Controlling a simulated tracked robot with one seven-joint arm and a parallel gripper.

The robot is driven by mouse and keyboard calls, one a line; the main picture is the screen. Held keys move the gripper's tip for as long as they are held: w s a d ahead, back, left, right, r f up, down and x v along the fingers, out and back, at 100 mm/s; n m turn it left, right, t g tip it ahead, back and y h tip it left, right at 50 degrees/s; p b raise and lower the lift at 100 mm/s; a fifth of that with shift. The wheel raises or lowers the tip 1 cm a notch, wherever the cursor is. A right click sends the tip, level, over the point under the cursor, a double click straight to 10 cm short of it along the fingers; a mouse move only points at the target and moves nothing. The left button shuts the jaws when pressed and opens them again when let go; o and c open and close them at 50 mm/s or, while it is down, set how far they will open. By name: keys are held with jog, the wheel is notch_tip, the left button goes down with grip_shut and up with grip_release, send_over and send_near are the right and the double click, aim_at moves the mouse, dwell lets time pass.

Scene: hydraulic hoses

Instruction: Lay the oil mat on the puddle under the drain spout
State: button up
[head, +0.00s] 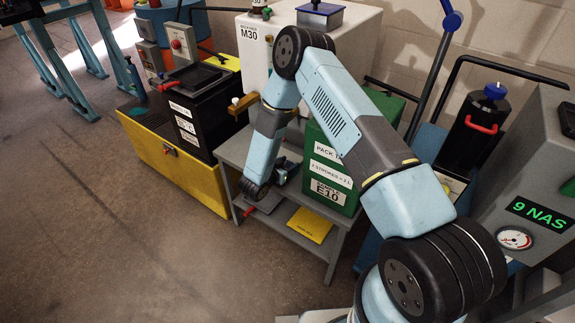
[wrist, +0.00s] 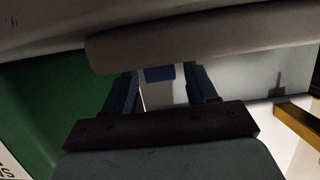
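My gripper (head: 286,170) is low beside the green pack, over the grey stand. In the wrist view its two fingers (wrist: 165,95) are apart, with a pale gap between them. A thick grey slab with a rounded edge (wrist: 200,45) crosses in front of the fingertips and hides them; I cannot tell what it is. The brass drain spout (head: 243,103) sticks out of the white tank; a brass part also shows in the wrist view (wrist: 301,121). I cannot make out the puddle. No oil mat is clearly identifiable; a yellow sheet (head: 310,225) lies on the stand's lower shelf.
The green pack (head: 333,165) stands right of my gripper, close in the wrist view (wrist: 45,105). The white tank (head: 345,35) is behind. A yellow tray (head: 185,180) with a black container (head: 205,105) is left. Floor at front left is clear.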

jog(key=shift+o, duration=0.2)
jog(key=shift+r, duration=0.1)
jog(key=v, duration=1.2)
dwell(1.1)
